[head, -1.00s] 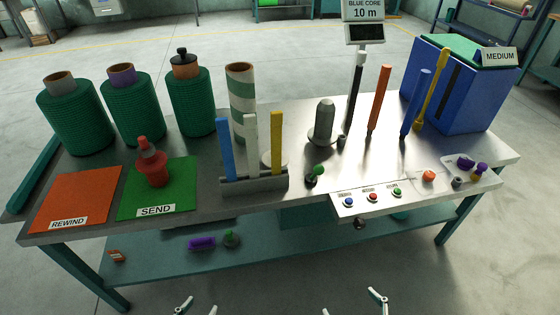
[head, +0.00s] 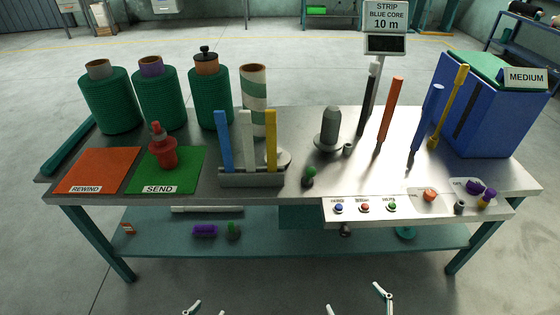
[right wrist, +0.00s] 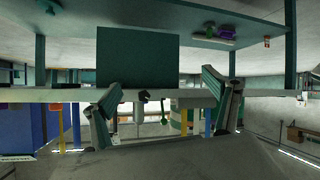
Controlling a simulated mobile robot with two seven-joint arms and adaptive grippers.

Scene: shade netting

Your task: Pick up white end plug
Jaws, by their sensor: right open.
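I cannot make out a white end plug for certain in either view. A green and dark plug (head: 309,176) stands near the front edge of the table, right of the rod rack. My right gripper (head: 356,302) is open and empty at the bottom of the head view, in front of the table and clear of it. Its two fingers (right wrist: 165,110) also show in the right wrist view, apart with nothing between them. My left gripper (head: 206,309) is barely in view at the bottom edge, its tips apart and empty.
The table (head: 290,192) holds a rod rack (head: 252,180), a grey cone (head: 330,128), a button panel (head: 375,208) and a blue bin (head: 490,110). The lower shelf (head: 290,238) bears a purple piece (head: 204,231), a green plug (head: 233,230) and a pale bar (head: 207,209).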

